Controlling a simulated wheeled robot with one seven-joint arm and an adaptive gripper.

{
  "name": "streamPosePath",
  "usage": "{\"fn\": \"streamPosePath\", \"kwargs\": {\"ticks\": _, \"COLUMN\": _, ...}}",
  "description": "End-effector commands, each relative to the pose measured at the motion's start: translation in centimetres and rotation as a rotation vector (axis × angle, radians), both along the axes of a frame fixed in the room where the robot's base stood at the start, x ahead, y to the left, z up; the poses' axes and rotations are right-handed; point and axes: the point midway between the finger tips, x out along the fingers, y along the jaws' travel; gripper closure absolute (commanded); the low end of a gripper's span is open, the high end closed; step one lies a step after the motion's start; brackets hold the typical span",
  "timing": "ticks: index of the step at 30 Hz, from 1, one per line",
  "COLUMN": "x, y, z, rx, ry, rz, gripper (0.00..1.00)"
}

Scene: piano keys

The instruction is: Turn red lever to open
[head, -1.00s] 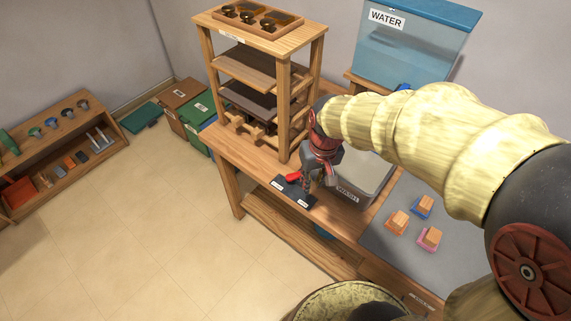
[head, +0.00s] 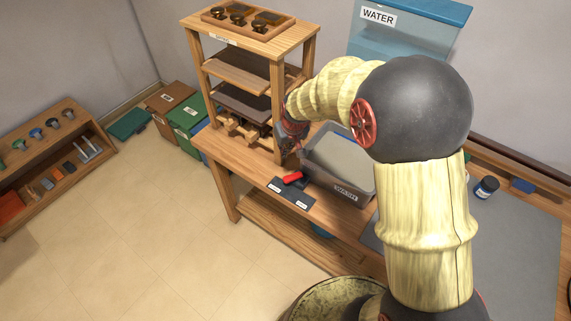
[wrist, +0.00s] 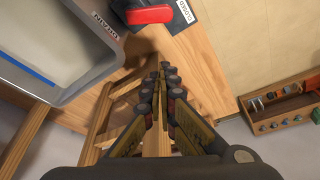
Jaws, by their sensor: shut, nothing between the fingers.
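The red lever (head: 293,177) sits on a dark plate (head: 290,192) with two white labels, at the front edge of the wooden bench. In the wrist view the red lever (wrist: 148,14) is at the top, its handle lying across the plate's edge; one label there seems to read CLOSED. My gripper (wrist: 165,72) is shut and empty, apart from the lever. In the head view my gripper (head: 290,148) is behind the lever, by the shelf post, partly hard to make out. The plate is partly cut off in the wrist view.
A wooden rack (head: 281,100) rises behind my gripper. A grey mat (head: 520,240) with a small jar (head: 487,187) lies right. Floor in front is free.

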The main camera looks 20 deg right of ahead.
Motion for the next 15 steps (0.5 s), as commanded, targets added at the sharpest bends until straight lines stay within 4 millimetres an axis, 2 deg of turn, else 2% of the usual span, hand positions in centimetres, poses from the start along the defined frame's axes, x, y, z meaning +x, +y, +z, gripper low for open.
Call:
{"fn": "streamPosePath", "kwargs": {"ticks": 5, "x": 0.5, "y": 0.1, "z": -1.9, "rx": 0.0, "ry": 0.003, "rz": 0.0, "gripper": 1.0}}
{"fn": "streamPosePath", "kwargs": {"ticks": 15, "x": 2.5, "y": 0.2, "z": -7.6, "rx": 0.0, "ry": 0.003, "rz": 0.0, "gripper": 1.0}}
